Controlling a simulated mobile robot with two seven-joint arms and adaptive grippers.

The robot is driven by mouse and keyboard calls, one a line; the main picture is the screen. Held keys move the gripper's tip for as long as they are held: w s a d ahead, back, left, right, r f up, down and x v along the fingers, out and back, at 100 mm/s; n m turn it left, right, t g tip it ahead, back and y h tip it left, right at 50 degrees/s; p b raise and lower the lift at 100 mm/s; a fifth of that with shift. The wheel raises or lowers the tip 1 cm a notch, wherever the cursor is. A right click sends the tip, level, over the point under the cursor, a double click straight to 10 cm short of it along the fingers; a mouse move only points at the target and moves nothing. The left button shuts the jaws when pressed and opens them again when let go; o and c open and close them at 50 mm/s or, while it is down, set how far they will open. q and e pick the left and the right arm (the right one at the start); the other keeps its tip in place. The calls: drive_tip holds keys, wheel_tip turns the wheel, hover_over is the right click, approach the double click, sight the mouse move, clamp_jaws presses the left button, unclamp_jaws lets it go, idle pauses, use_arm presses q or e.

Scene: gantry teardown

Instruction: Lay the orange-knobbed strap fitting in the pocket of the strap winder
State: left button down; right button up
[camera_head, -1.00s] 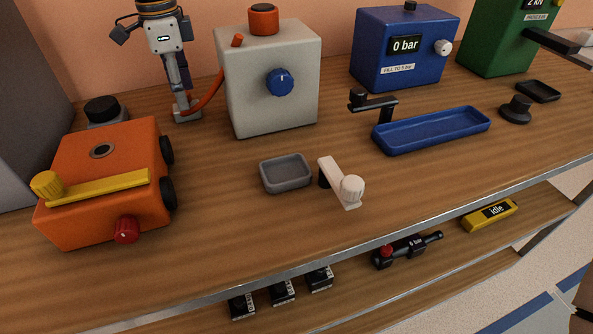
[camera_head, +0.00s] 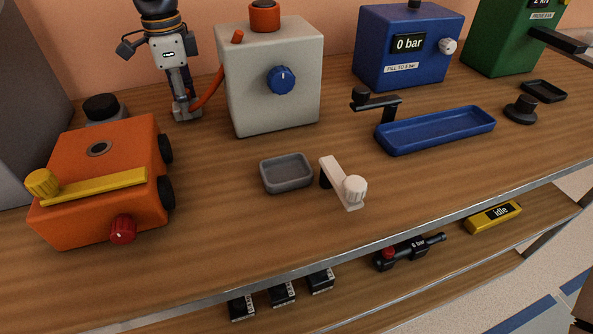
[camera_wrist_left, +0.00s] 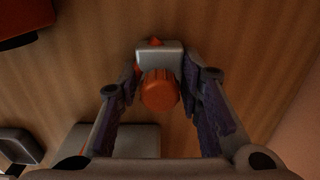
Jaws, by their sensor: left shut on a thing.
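My left gripper (camera_head: 182,98) is at the back of the bench, left of the cream box, pointing down. It is shut on the strap fitting, a small grey block (camera_head: 187,113) with an orange knob, which shows between the fingers in the left wrist view (camera_wrist_left: 160,90). An orange strap (camera_head: 208,95) runs from the fitting up to the cream box (camera_head: 275,105). I cannot tell whether the fitting touches the bench. No part is labelled as the strap winder; the orange box (camera_head: 85,210) with a yellow crank (camera_head: 95,187) stands left of the gripper. My right gripper is out of view.
A grey tray (camera_head: 263,177) and a white crank (camera_head: 342,185) sit mid-bench. A blue tray (camera_head: 435,143), a black crank (camera_head: 377,102) and a blue pressure box (camera_head: 380,70) stand right. The front wood is mostly clear; several items lie on the lower shelf.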

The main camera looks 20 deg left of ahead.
use_arm(q)
drive_tip(key=shift+r+p, duration=0.4)
drive_tip(key=shift+r, duration=2.65)
